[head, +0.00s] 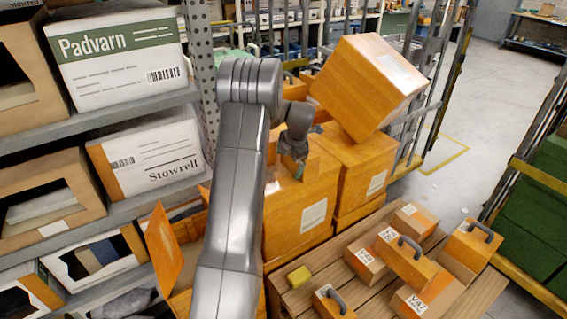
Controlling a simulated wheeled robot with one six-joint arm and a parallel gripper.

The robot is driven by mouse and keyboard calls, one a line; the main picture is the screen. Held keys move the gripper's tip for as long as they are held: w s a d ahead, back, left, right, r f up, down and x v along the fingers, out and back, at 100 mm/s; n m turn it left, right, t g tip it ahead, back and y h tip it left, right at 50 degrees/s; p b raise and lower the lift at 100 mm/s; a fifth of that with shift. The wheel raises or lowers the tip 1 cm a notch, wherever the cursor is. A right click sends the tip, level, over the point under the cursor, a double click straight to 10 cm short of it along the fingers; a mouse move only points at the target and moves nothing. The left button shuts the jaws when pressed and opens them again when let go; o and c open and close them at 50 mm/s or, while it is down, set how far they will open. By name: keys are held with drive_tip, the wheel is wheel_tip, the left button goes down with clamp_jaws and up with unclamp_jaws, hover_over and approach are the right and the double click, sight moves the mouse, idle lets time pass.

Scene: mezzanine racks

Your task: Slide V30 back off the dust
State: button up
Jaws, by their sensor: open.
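Several small orange-brown boxes with white labels stand on a slatted wooden pallet (482,291) at the lower right. One front box (416,304) reads about V42. The label on the box with a dark handle (407,262) and those on its neighbours are too small to read surely, so I cannot tell which is V30. I make out no dust. My gripper (297,170) is beyond my grey arm, in front of the large orange cartons and left of the small boxes. It is open, with nothing visible between its fingers, which are small and partly hidden.
A large carton (363,82) sits tilted on top of another carton (365,171). A yellow block (299,277) lies on the pallet's left. A shelf rack with white Padvarn (121,60) and Stowrell (150,155) boxes fills the left. Open floor (480,120) lies at the upper right.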

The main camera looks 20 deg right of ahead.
drive_tip(key=shift+d, duration=0.55)
drive_tip(key=shift+a, duration=0.15)
drive_tip(key=shift+s+a+b, duration=0.1)
drive_tip(key=shift+a+b, duration=0.5)
drive_tip(key=shift+a, duration=0.8)
wheel_tip(320, 180, up, 13)
drive_tip(key=p, duration=0.5)
drive_tip(key=shift+p, duration=0.4)
wheel_tip(320, 180, down, 13)
drive_tip(key=b, duration=0.6)
drive_tip(key=shift+r, duration=0.1)
